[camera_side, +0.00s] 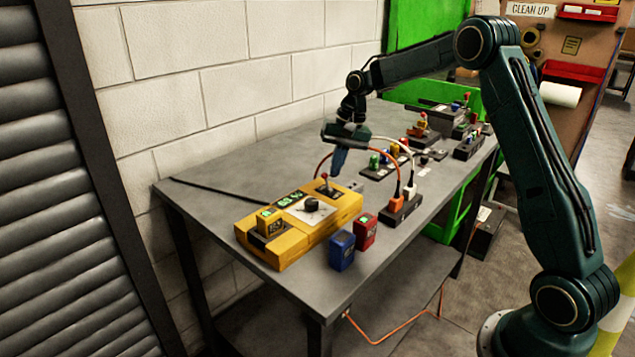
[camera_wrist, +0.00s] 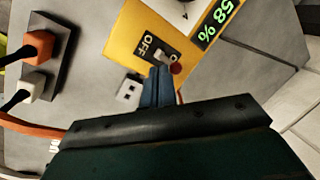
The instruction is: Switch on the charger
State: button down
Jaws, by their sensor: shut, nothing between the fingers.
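The yellow charger (camera_side: 303,226) lies on the grey table, with a dial on a white plate and lit green displays. A yellow battery (camera_side: 269,223) stands in its near end. The switch lever with a red knob (camera_side: 324,177) is at its far end. In the wrist view the charger (camera_wrist: 122,40) shows a green "58 %" display (camera_wrist: 216,24) and a black switch plate with "OFF" visible; the other label is partly hidden. The red knob (camera_wrist: 176,68) is beside my fingertips; I cannot tell which way the lever is set. My gripper (camera_side: 337,173) is shut and empty, just above the switch end.
A blue battery (camera_side: 342,250) and a red battery (camera_side: 364,231) stand in front of the charger. A power strip (camera_side: 399,209) with orange and white plugs is to its right, cables arching behind my gripper. Other equipment (camera_side: 420,130) fills the far table; a wall is behind.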

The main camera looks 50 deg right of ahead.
jog(key=shift+r, duration=0.2)
jog(key=shift+r, duration=0.6)
jog(key=v, duration=0.7)
jog(key=shift+r, duration=0.25)
dwell(0.3)
jog(key=shift+s, duration=0.1)
